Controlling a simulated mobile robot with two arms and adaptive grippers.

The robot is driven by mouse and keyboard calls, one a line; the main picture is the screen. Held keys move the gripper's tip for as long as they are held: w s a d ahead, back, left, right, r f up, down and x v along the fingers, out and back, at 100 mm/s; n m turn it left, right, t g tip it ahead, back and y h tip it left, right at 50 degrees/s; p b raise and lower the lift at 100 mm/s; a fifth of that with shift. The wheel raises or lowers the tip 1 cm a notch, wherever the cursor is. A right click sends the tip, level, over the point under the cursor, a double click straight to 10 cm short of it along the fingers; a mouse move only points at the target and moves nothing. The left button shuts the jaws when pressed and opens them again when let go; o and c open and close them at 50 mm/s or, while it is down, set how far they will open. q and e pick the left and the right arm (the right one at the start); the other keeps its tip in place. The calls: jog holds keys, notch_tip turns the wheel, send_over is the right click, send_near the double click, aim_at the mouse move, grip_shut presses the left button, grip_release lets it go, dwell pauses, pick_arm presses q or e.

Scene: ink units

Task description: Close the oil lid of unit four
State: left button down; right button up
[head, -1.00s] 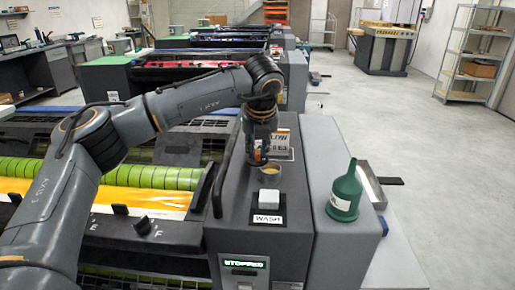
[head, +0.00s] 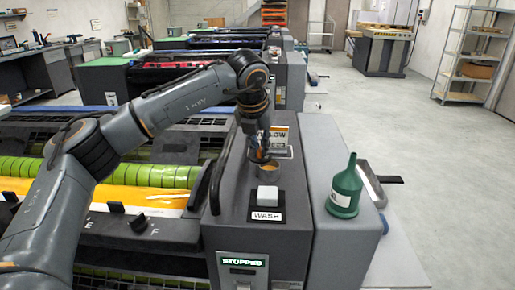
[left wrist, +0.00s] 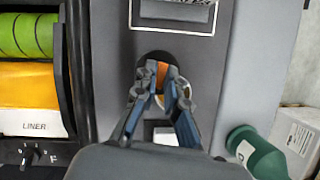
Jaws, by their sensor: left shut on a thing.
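The unit in front is a dark grey press with a flat top panel (head: 233,190). A round oil opening (head: 268,169) with amber inside sits in this panel, behind a white button; it also shows in the left wrist view (left wrist: 160,101), partly covered by the fingers. My left gripper (head: 261,154) is low at the opening's far edge. In the left wrist view its fingers (left wrist: 162,80) are closed in on the lid, which shows as a dark round shape (left wrist: 152,57) with orange between the fingertips. The lid stands open, mostly hidden by the fingers. My right gripper is not in view.
A white button (head: 267,193) above a WASH label stands just in front of the opening. A black handle bar (head: 219,177) rises to the left. A green oil bottle (head: 345,188) stands on the lighter grey right-hand cover.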

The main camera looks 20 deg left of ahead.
pick_arm(q)
jog(key=m, duration=0.1)
jog(key=m+h, duration=0.1)
jog(key=shift+d+m, duration=0.25)
jog(key=shift+m, duration=0.15)
jog(key=m, duration=0.1)
jog(key=m+h+p, duration=0.1)
jog(key=m, duration=0.1)
jog(key=shift+s+d+r+m+h, duration=0.1)
jog(key=shift+d+m+h, duration=0.2)
jog(key=shift+d, duration=0.05)
jog(key=m+p, duration=0.1)
jog(key=m+g+h+p, duration=0.1)
jog(key=m, duration=0.1)
jog(key=d+m+p, duration=0.1)
jog(key=m, duration=0.1)
jog(key=shift+s+g+h, duration=0.3)
jog(key=shift+s+g, duration=0.05)
jog(key=shift+g, duration=0.05)
jog(key=shift+s+d+m+g+h+p, duration=0.1)
jog(key=shift+m+g+h+p, duration=0.15)
jog(key=shift+m, duration=0.4)
jog(key=shift+s+m+g+p, duration=0.15)
jog(key=shift+m+p, duration=0.25)
jog(key=shift+m, duration=0.3)
jog(key=shift+s+d+m+g+h+p, duration=0.1)
jog(key=shift+m+g+h+p, duration=0.15)
jog(key=shift+m, duration=0.4)
jog(key=c, duration=1.4)
grip_release()
